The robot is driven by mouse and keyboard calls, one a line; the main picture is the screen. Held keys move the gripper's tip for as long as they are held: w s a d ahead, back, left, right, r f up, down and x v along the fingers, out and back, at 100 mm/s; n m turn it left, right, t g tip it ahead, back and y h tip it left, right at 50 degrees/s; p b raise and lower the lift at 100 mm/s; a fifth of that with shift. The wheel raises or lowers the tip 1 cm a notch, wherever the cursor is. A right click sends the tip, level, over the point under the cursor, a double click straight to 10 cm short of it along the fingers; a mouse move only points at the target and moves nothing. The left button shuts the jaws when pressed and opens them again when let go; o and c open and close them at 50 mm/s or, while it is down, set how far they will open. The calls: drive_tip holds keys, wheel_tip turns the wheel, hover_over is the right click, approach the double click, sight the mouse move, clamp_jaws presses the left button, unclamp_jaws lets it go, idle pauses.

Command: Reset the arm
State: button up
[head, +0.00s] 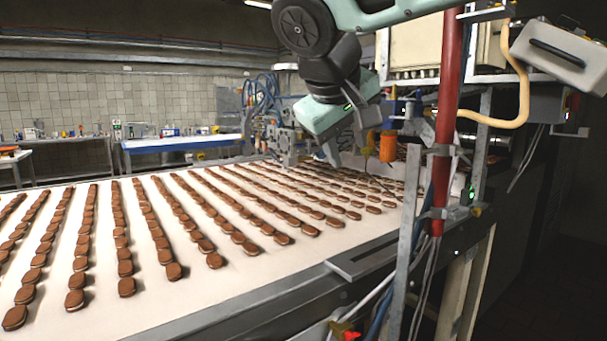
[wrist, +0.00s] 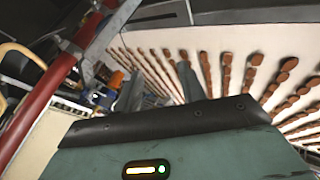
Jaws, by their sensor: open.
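My arm hangs in from the top of the head view, with its teal wrist tilted down over the far right part of the belt. My gripper (head: 347,148) is above the belt, with its fingers pointing down. In the wrist view my gripper (wrist: 160,84) shows two grey fingers spread apart with nothing between them. The brown cream sandwich cookies (head: 125,268) lie in long rows on the white conveyor belt (head: 205,300). The rows also show in the wrist view (wrist: 227,78). Whether the fingertips are close to the cookies is hard to tell.
A red post (head: 449,110) and a grey metal upright (head: 402,245) stand at the belt's right side, close to my arm. Machinery with blue hoses (head: 262,95) stands behind the belt. A blue-edged table (head: 180,143) is at the back. The space above the belt's left part is clear.

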drive_tip(key=s+d+f+g+y+p, duration=0.1)
drive_tip(key=s+d+f+g+y, duration=0.1)
drive_tip(key=s+f, duration=1)
drive_tip(key=s+d+f+n+g+y+p, duration=0.1)
drive_tip(key=s+d+f+g, duration=0.4)
drive_tip(key=s+f, duration=0.6)
drive_tip(key=s+p, duration=0.1)
drive_tip(key=s, duration=0.3)
drive_tip(key=shift+s+d+f+n+g+y, duration=0.25)
drive_tip(key=shift+f+n+g+y, duration=0.05)
drive_tip(key=shift+f+y, duration=0.1)
drive_tip(key=shift+r, duration=0.1)
drive_tip(key=shift+c, duration=0.2)
